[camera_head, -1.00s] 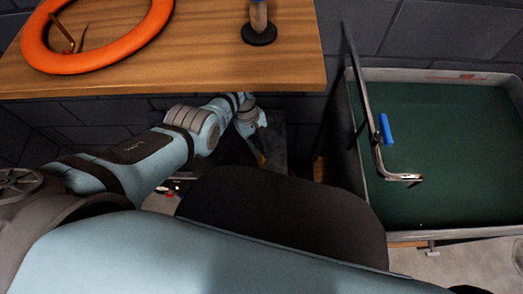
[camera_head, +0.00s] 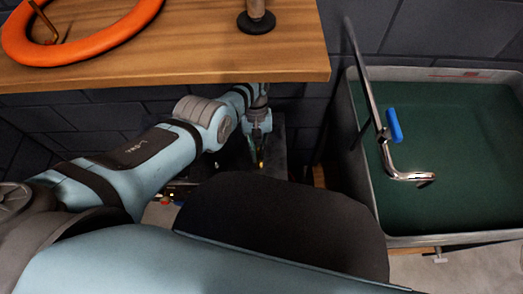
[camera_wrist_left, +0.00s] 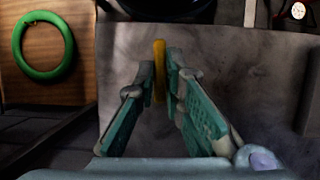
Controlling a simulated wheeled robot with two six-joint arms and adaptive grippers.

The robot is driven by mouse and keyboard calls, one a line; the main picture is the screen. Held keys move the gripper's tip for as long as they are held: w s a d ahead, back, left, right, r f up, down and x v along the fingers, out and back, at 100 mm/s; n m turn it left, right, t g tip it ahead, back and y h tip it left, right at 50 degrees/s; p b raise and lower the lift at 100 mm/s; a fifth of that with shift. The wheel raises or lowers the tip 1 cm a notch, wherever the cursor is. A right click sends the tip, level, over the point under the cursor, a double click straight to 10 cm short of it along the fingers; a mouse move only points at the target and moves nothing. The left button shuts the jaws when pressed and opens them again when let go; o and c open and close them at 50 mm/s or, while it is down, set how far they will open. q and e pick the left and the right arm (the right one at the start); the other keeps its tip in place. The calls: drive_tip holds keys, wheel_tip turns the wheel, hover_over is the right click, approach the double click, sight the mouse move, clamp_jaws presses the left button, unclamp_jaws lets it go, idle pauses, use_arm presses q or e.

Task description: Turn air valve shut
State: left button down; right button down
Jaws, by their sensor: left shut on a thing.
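The valve shows only as a narrow yellow handle (camera_wrist_left: 159,68) in the left wrist view, standing upright in the picture before a grey panel. My left gripper (camera_wrist_left: 161,82) has its two teal fingers closed on this handle from both sides. In the head view my left gripper (camera_head: 257,150) is small, below the bench edge, pointing down, with a trace of yellow at its tips. The valve body is hidden there by shadow and my arm. My right gripper is out of view.
The wooden bench top (camera_head: 180,65) overhangs my left arm and bears an orange ring (camera_head: 85,50). The wrist view shows a green ring (camera_wrist_left: 43,45) and a gauge (camera_wrist_left: 298,10).

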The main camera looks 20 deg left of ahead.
use_arm(q)
drive_tip(key=c, duration=1.7)
unclamp_jaws()
drive_tip(key=shift+w+d+f, duration=0.1)
drive_tip(key=shift+w, duration=0.05)
drive_tip(key=shift+w+r, duration=0.1)
drive_tip(key=shift+r, duration=0.15)
drive_tip(key=v, duration=1.1)
drive_tip(key=shift+w+r, duration=0.2)
drive_tip(key=shift+r, duration=0.05)
